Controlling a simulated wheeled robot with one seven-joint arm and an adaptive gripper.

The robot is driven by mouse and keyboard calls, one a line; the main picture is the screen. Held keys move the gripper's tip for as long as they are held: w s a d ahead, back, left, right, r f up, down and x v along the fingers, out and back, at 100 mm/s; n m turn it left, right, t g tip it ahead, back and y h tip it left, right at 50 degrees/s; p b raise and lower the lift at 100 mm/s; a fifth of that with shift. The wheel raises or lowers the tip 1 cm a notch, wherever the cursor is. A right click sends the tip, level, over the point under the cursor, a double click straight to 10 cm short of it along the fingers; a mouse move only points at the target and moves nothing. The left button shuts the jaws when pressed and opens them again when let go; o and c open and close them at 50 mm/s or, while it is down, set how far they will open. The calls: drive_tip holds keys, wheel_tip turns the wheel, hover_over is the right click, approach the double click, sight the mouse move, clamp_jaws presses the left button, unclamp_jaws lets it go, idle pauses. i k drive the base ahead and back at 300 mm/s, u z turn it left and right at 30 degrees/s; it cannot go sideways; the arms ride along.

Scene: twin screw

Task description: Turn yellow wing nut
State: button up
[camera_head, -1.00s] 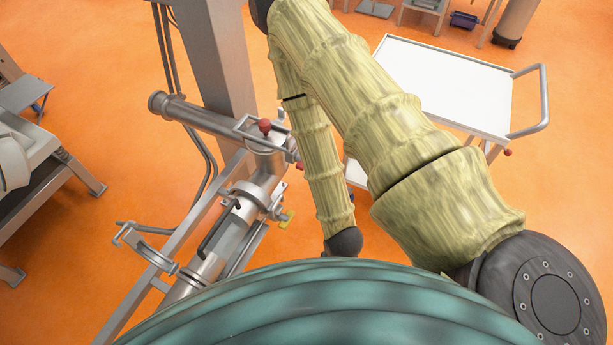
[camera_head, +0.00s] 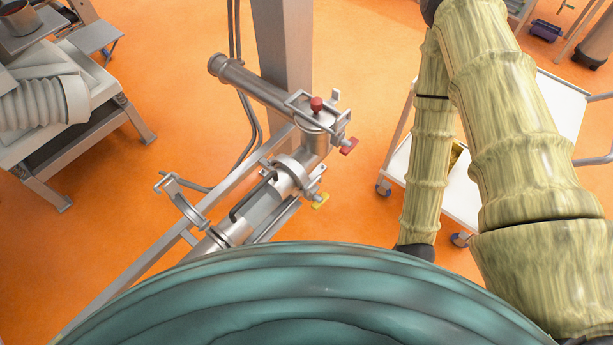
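The yellow wing nut (camera_head: 320,201) sits on the right side of a clamp ring (camera_head: 292,172) around the metal pipe assembly (camera_head: 264,208), near the middle of the view. It is small, and its exact turn angle is hard to tell. My arm, in a pale yellow-green cover, is to the right of the pipe, with clear floor between it and the wing nut. My gripper is not visible in this view. Nothing covers the wing nut.
A red wing nut (camera_head: 348,146) and a red knob (camera_head: 317,104) are on the pipe's upper end. An opened clamp (camera_head: 184,204) juts out left. A grey post (camera_head: 283,45) stands behind. A white cart (camera_head: 457,192) is at right, partly behind my arm.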

sight(319, 201)
drive_tip(key=z, duration=1.6)
drive_tip(key=k, duration=1.1)
drive_tip(key=u, duration=1.4)
